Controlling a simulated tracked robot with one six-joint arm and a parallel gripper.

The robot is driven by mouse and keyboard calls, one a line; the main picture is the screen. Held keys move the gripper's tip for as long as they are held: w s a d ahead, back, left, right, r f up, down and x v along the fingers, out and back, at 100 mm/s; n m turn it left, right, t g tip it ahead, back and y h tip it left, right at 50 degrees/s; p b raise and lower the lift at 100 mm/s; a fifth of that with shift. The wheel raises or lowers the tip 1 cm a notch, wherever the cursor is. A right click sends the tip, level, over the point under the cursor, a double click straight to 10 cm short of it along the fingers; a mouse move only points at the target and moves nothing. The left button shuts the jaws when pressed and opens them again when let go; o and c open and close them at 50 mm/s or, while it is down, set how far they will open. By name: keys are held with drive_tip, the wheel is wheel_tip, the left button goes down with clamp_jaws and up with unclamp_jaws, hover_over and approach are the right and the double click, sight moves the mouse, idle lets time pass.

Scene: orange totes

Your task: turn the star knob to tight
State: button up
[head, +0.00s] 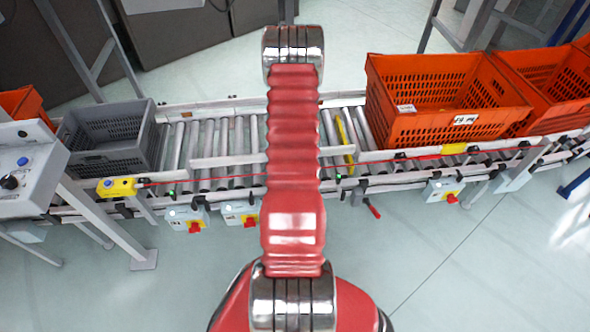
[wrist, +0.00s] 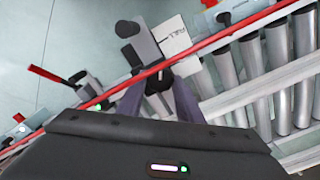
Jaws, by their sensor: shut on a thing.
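In the wrist view my gripper (wrist: 158,86) reaches up from the dark wrist body, its two grey-purple fingers closed around a small dark part that I take to be the star knob (wrist: 157,80). The fingers and the red cord hide most of the knob, so its shape and how far it is turned cannot be told. In the head view my red arm hides the gripper and knob.
A red cord (wrist: 225,38) crosses close to my fingers. Conveyor rollers (wrist: 247,62) lie to the right, and a red-handled lever (wrist: 48,75) to the left. In the head view, a grey tote (head: 108,170) and orange totes (head: 445,130) rest on the conveyor; the floor in front is clear.

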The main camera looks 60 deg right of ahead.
drive_tip(key=shift+s+a+f+m, duration=0.15)
drive_tip(key=shift+s+m, duration=0.15)
drive_tip(key=o, duration=1)
drive_tip(key=shift+w, duration=0.1)
drive_tip(key=shift+o, duration=0.2)
drive_tip(key=shift+w, duration=0.1)
drive_tip(key=shift+r, duration=0.6)
wheel_tip(320, 180, up, 13)
drive_tip(key=shift+f, duration=0.2)
